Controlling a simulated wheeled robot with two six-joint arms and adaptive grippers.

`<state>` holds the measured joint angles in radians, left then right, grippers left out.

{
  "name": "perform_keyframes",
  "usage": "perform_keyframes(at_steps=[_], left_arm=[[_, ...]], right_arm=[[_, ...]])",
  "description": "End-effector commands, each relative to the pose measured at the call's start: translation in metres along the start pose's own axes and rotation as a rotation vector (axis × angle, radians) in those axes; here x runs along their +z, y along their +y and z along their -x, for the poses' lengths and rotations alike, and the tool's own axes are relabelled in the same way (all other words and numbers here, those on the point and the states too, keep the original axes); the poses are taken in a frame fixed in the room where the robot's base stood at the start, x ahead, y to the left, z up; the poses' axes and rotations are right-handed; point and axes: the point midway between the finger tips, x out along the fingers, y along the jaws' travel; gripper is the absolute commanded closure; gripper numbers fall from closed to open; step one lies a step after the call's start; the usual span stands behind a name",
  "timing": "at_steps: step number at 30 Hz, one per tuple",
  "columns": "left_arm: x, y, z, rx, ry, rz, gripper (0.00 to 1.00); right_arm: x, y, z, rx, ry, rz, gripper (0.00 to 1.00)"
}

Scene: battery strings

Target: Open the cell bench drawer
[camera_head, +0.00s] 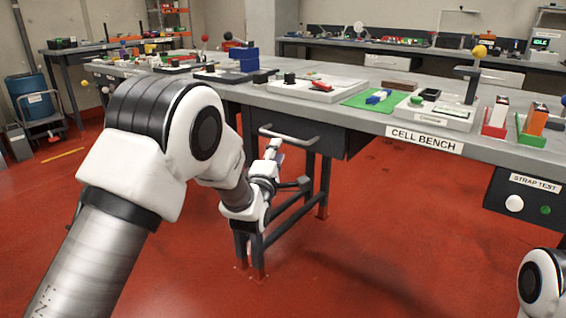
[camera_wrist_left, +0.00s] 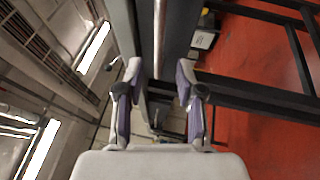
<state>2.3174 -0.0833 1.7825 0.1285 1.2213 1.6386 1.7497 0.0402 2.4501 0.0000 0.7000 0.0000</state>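The cell bench (camera_head: 425,138) has a grey top and a white "CELL BENCH" label on its front edge. A dark drawer (camera_head: 333,141) hangs under the top, left of the label, and looks shut. Its pale bar handle (camera_head: 290,134) runs across the front. My left gripper (camera_head: 274,148) is close to the handle's left part. In the left wrist view the gripper (camera_wrist_left: 157,78) is open, its two fingers apart, with a long pale bar (camera_wrist_left: 159,35), seemingly the handle, in line with the gap. I cannot tell whether they touch. My right gripper is out of view.
The bench top holds a green mat (camera_head: 370,100), a blue block stack (camera_head: 246,58) and several small fixtures. Bench legs (camera_head: 324,188) stand below the drawer. A "STRAP TEST" panel (camera_head: 530,195) hangs at the right. The red floor in front is clear.

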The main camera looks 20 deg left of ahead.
Motion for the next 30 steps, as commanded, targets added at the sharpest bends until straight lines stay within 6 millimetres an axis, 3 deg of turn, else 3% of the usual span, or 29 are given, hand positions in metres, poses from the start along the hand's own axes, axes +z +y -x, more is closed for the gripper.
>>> perform_keyframes(at_steps=[12,21,24,30], left_arm=[[-0.001,0.0,-0.068,-0.002,0.001,0.001,0.63],[0.0,0.001,-0.074,-0.005,0.001,-0.001,0.63],[0.0,0.001,-0.074,-0.005,0.001,-0.001,0.98],[0.0,0.001,-0.073,-0.005,0.001,-0.001,1.0]], right_arm=[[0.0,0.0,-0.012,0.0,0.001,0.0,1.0],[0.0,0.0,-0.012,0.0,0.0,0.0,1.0],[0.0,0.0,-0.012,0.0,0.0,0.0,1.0],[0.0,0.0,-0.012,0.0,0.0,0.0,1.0]])
